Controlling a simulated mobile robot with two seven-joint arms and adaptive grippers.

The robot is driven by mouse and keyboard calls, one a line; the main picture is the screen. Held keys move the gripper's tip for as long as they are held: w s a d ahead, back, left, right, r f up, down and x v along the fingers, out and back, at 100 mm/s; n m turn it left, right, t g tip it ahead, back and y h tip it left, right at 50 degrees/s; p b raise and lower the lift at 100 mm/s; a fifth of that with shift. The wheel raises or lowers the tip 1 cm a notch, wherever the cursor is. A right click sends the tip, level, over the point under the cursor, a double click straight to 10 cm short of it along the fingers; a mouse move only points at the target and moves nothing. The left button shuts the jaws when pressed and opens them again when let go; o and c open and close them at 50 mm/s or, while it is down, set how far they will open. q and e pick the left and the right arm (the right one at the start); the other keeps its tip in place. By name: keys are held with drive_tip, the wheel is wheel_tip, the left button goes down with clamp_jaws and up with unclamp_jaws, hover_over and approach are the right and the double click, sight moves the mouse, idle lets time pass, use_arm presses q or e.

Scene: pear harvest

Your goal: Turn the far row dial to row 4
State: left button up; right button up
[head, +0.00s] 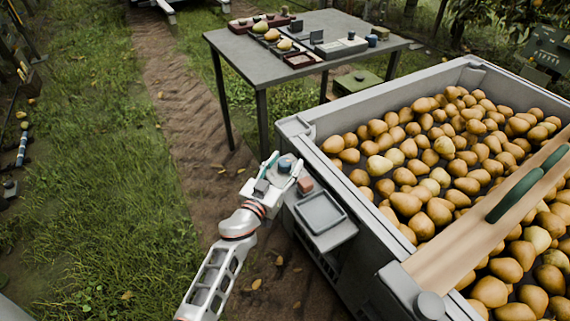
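My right gripper is not in view.
A grey bin (393,105) full of pears fills the right, with a wooden board (440,259) across it. A grey table (240,58) with small items stands behind. Grass and a dirt path are left.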

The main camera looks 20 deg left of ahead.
use_arm(q)
drive_tip(key=c, duration=1)
